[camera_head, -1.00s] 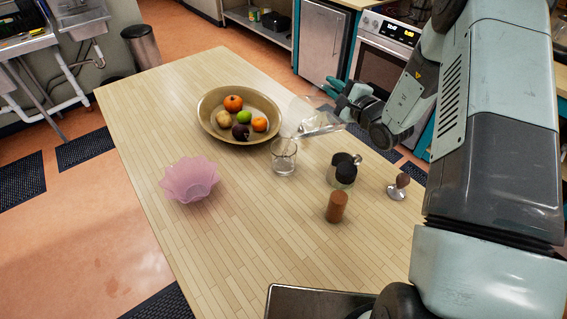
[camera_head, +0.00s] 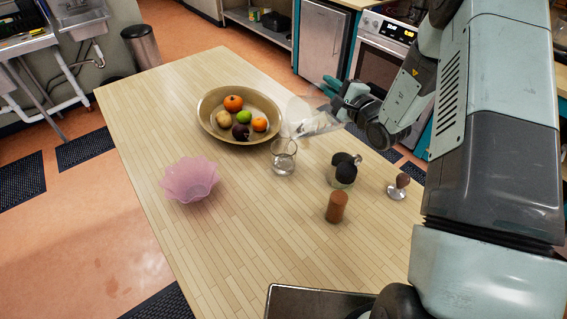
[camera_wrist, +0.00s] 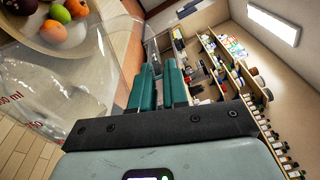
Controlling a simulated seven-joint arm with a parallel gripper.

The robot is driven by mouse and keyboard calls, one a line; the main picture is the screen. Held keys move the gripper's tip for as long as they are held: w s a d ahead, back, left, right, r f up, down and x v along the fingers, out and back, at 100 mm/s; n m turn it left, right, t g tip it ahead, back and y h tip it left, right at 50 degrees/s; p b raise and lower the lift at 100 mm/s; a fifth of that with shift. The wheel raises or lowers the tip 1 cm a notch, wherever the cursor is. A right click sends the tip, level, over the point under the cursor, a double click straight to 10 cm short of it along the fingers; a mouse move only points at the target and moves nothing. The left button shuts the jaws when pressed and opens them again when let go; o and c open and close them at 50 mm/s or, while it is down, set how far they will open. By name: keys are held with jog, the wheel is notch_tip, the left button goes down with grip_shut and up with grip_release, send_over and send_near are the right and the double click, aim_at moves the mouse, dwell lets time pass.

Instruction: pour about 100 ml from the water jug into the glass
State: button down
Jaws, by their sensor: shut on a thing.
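The clear water jug (camera_head: 306,118) is tilted in the air, its lower end toward the glass, above the table beside the fruit bowl. In the wrist view the jug (camera_wrist: 62,92) fills the left side, with red volume marks and what looks like water inside. My gripper (camera_head: 338,90) is shut on the jug, at its right side; the green fingers also show in the wrist view (camera_wrist: 160,88). The clear glass (camera_head: 284,160) stands upright on the table, below and left of the jug. Its lower part looks filled with a little water; the exact level is hard to read.
A tan bowl of fruit (camera_head: 210,128) stands behind and left of the glass. A pink scalloped bowl (camera_head: 190,180) is to the left. A dark-lidded jar (camera_head: 344,172), a brown shaker (camera_head: 337,207) and a small brown-topped item (camera_head: 402,182) stand to the right.

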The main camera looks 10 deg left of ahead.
jog(key=shift+s+a+r, duration=0.25)
jog(key=shift+s+a, duration=0.05)
jog(key=shift+a, duration=0.05)
dwell(0.5)
jog(key=d+f+m, duration=0.1)
jog(key=w+d+f, duration=0.1)
jog(key=w+d+f+m, duration=0.1)
jog(key=shift+w+d+f+m, duration=0.25)
jog(key=shift+d+f+m, duration=0.05)
jog(key=shift+d+f, duration=0.1)
jog(key=shift+w+d+f+m+b, duration=0.15)
jog(key=shift+w+f+m+b, duration=0.05)
jog(key=shift+f+m, duration=0.2)
jog(key=shift+w+d+f+m+b, duration=0.2)
jog(key=shift+f+m, duration=0.1)
jog(key=shift+f, duration=0.1)
dwell(1.0)
jog(key=shift+w+d+f+m+b, duration=0.2)
jog(key=shift+f+m+b, duration=0.2)
jog(key=shift+f, duration=0.2)
jog(key=w+d+f+m+y+b, duration=0.1)
jog(key=w+d+f+m+b, duration=0.3)
jog(key=f+m, duration=0.4)
jog(key=shift+w+d+f+m+g+b, duration=0.35)
jog(key=shift+d+m+b, duration=0.15)
jog(key=shift+d+b, duration=0.35)
jog(key=shift+a, duration=0.1)
